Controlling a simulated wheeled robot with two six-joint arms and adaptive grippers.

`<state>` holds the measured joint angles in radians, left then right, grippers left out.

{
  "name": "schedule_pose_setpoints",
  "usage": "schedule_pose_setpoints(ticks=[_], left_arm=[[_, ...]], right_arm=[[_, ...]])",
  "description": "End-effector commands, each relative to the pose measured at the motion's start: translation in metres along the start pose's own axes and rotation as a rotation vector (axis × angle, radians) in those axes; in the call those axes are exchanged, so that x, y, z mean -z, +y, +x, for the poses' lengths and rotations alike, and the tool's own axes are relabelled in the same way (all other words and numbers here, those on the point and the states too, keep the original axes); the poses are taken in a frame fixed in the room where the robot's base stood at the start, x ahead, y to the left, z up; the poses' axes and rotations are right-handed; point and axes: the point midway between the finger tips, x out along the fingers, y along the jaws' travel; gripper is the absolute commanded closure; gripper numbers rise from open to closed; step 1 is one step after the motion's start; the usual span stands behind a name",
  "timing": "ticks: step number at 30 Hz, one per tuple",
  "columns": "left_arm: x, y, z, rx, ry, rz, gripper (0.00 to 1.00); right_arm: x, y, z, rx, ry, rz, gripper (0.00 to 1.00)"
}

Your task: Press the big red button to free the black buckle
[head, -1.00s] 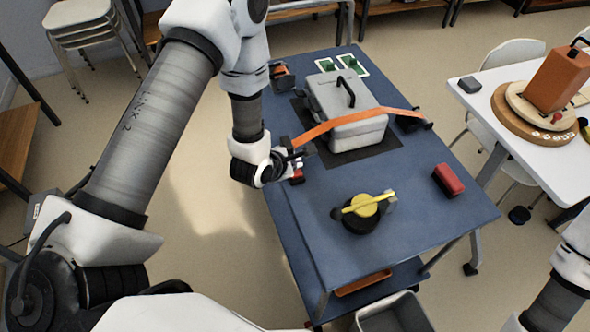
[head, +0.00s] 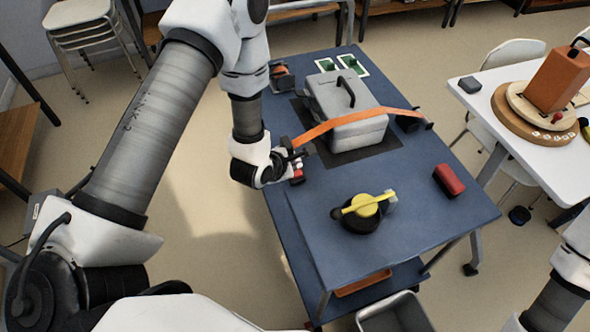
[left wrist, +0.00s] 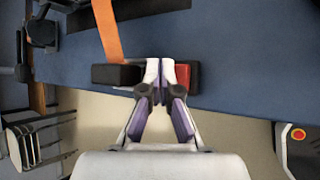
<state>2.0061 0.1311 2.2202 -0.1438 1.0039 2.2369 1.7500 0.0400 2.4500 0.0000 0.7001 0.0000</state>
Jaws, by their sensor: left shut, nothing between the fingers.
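An orange strap (head: 330,128) runs over a grey case (head: 343,108) on a blue table. At the strap's near-left end is the black buckle (left wrist: 117,75), beside the red button (left wrist: 183,76) at the table edge. In the head view my gripper partly hides both. My left gripper (left wrist: 167,72) is shut and empty; its fingertips are at the red button's left side, between it and the black block. I cannot tell whether they touch the button or whether it is pressed. The strap still meets the buckle. My right gripper is out of view.
A black round device with a yellow lever (head: 365,208) and a red block (head: 448,180) stand on the near part of the table. A black fitting (head: 408,122) is at the strap's right end. A white table (head: 560,165) stands at right.

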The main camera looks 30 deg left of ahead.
Motion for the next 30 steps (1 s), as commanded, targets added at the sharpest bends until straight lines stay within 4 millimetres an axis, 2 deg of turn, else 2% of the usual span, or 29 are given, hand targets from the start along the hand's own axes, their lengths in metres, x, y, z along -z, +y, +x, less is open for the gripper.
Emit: schedule_pose_setpoints(ticks=[3, 30], left_arm=[[0.0035, -0.0035, 0.0046, 0.000, 0.000, 0.000, 1.00], [0.0066, -0.0067, 0.0089, 0.000, 0.000, 0.000, 1.00]], right_arm=[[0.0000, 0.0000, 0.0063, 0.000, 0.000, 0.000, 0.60], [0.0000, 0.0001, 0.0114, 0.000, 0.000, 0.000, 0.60]])
